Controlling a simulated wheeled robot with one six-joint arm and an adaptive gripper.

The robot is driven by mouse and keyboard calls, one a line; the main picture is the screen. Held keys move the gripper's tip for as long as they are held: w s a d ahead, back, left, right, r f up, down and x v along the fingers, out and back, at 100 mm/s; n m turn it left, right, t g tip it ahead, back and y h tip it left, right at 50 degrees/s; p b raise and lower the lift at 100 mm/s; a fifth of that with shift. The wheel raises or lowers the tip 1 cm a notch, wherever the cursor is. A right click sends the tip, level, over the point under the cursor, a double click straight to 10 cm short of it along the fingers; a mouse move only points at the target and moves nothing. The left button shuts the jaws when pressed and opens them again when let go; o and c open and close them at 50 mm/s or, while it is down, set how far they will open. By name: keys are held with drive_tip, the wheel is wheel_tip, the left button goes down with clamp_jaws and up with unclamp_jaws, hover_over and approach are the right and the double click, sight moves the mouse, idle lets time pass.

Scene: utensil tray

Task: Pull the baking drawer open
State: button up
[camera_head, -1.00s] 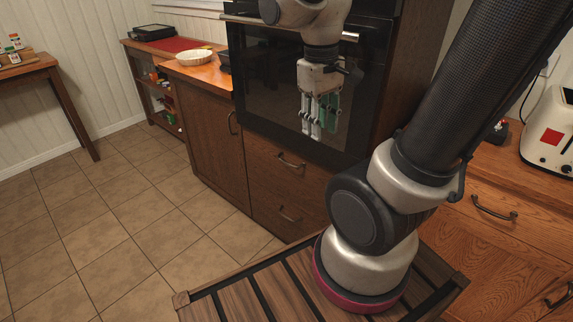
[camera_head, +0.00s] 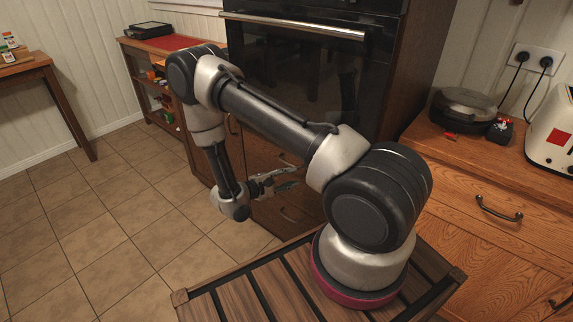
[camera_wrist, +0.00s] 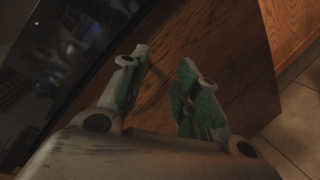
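Two wooden drawers sit under the oven; no label shows which is the baking drawer. The upper drawer front (camera_head: 262,152) looks closed and is largely behind my arm. Its handle is mostly hidden by my arm and gripper. The lower drawer (camera_head: 290,212) also looks closed. My gripper (camera_head: 292,178) is in front of these drawers, pointing toward them. In the wrist view my gripper (camera_wrist: 165,60) has its green-padded fingers apart, with a wooden front (camera_wrist: 215,50) beyond them. I cannot make out a handle clearly between the fingers.
The black oven (camera_head: 290,70) stands above the drawers. A counter at right holds a waffle-maker-like appliance (camera_head: 464,107) and a toaster (camera_head: 552,135), with a closed drawer (camera_head: 490,195) below. Open tiled floor (camera_head: 110,220) lies to the left. A side table (camera_head: 30,68) stands far left.

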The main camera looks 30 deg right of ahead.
drive_tip(key=w+a+m+t, duration=0.2)
drive_tip(key=w+a+t, duration=0.15)
drive_tip(key=w, duration=0.25)
drive_tip(key=shift+m+t, duration=0.45)
drive_tip(key=shift+m, duration=0.35)
drive_tip(key=x, duration=0.8)
drive_tip(key=shift+s+d+f, duration=0.1)
drive_tip(key=shift+d+f, duration=0.05)
drive_tip(key=shift+f, duration=0.15)
clamp_jaws()
